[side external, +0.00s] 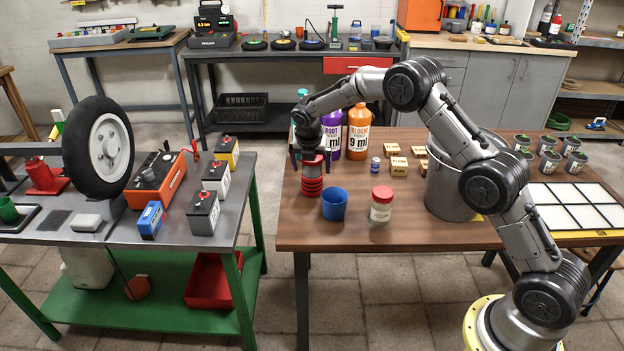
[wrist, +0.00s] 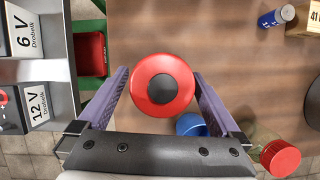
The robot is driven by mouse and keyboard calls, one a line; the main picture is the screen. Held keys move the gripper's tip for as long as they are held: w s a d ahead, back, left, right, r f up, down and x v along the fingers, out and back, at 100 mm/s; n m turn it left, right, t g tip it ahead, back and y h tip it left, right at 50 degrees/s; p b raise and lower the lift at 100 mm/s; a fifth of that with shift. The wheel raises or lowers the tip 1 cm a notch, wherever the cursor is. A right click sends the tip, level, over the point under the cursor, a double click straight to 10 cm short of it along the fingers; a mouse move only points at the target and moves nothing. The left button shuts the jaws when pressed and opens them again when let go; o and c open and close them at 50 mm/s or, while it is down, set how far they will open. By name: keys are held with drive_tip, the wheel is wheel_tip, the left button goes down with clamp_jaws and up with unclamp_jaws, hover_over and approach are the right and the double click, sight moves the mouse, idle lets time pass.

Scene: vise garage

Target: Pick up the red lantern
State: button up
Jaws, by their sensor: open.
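A red, ribbed, round thing that looks like the red lantern (side external: 312,180) stands upright near the left edge of the brown table. In the wrist view its round red top with a dark centre (wrist: 163,85) lies between my fingers. My gripper (side external: 309,158) is open and points down over it, one finger on each side. The gripper hides the lantern's upper part in the side view.
A blue cup (side external: 334,204) stands close beside the lantern, and a red-lidded jar (side external: 381,205) is further right. Tall purple (side external: 331,135) and orange (side external: 359,130) bottles stand behind. A bucket (side external: 450,190) is to the right. The table's left edge is close.

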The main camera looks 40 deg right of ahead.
drive_tip(key=shift+x, duration=1.6)
drive_tip(key=shift+r, duration=0.1)
clamp_jaws()
